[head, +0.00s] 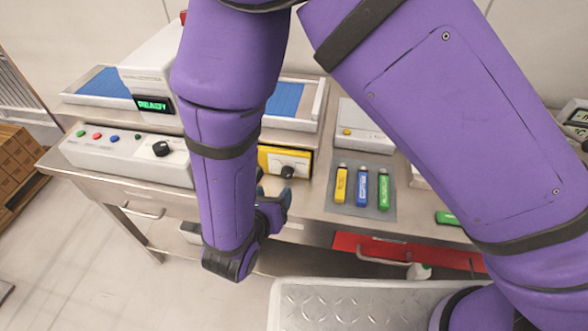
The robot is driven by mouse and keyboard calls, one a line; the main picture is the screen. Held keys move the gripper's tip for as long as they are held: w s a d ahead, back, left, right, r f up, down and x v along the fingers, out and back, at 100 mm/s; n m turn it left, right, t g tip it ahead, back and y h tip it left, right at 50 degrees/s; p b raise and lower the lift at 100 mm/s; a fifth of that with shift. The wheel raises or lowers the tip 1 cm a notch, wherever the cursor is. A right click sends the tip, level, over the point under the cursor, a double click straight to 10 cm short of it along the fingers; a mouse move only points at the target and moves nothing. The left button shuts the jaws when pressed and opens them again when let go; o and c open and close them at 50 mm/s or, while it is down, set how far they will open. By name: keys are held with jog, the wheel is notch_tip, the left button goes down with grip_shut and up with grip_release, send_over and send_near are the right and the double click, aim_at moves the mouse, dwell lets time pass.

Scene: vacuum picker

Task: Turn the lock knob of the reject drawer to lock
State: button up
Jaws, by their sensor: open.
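A yellow-fronted box (271,160) stands on the bench at the centre, partly hidden by my arm. A black knob (288,172) is on its pale front panel; its pointer is too small to read. A red drawer front (352,243) with a metal handle is under the bench at the right. I cannot tell from labels which is the reject drawer. My gripper (274,186) is open, just below and left of the black knob, partly hidden behind my wrist. I cannot tell whether it touches the knob.
A white control panel (120,158) with coloured buttons and another black knob is at left. Yellow, blue and green sticks lie on a grey mat (364,208) right of the box. A metal treaded plate (345,305) is in front. Cardboard boxes (18,165) stand far left.

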aim_at(286, 176)
jog(key=shift+n+y, duration=0.3)
jog(key=x, duration=1)
jog(key=shift+w+f, duration=0.2)
jog(key=shift+f, duration=0.3)
jog(key=shift+a, duration=0.1)
jog(key=c, duration=0.9)
